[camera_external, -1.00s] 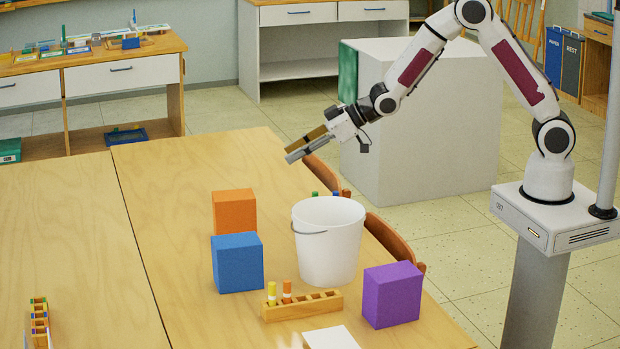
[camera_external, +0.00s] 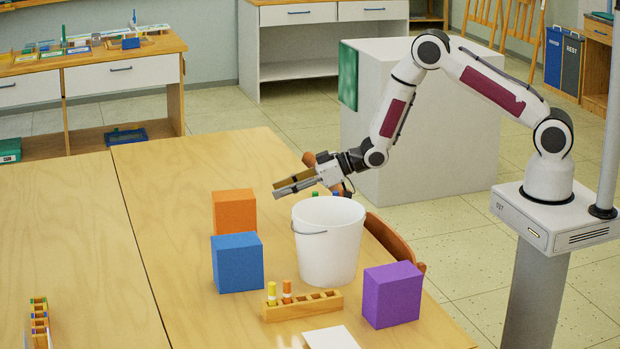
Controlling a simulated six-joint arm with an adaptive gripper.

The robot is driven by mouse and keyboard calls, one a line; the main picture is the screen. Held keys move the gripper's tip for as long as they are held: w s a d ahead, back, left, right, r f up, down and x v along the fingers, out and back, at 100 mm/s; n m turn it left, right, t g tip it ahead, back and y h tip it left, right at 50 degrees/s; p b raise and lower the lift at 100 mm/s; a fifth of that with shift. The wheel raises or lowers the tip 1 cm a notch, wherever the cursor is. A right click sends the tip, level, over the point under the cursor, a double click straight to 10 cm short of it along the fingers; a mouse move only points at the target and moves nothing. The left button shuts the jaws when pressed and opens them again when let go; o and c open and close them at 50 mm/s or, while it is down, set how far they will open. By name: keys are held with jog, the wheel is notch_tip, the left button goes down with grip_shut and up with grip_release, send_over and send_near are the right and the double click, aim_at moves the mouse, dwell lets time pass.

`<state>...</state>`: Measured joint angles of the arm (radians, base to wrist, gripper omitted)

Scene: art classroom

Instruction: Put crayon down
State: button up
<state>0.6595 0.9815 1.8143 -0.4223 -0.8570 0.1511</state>
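My gripper (camera_external: 275,189) is above the table, behind and to the left of the white bucket, pointing left. Its two fingers lie close together in this view, and I cannot tell whether they are open, shut or holding a crayon.
The white bucket (camera_external: 328,245) stands near the table's right edge. Orange (camera_external: 234,211), blue (camera_external: 238,263) and purple (camera_external: 392,295) blocks stand around it. A white card (camera_external: 331,338) lies in front. Another crayon holder (camera_external: 39,325) is at lower left.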

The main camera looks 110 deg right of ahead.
jog(key=shift+w, duration=0.15)
jog(key=shift+x, duration=1.2)
jog(key=shift+w, duration=0.1)
jog(key=shift+x, duration=2.5)
jog(key=shift+d+r, duration=0.15)
grip_shut()
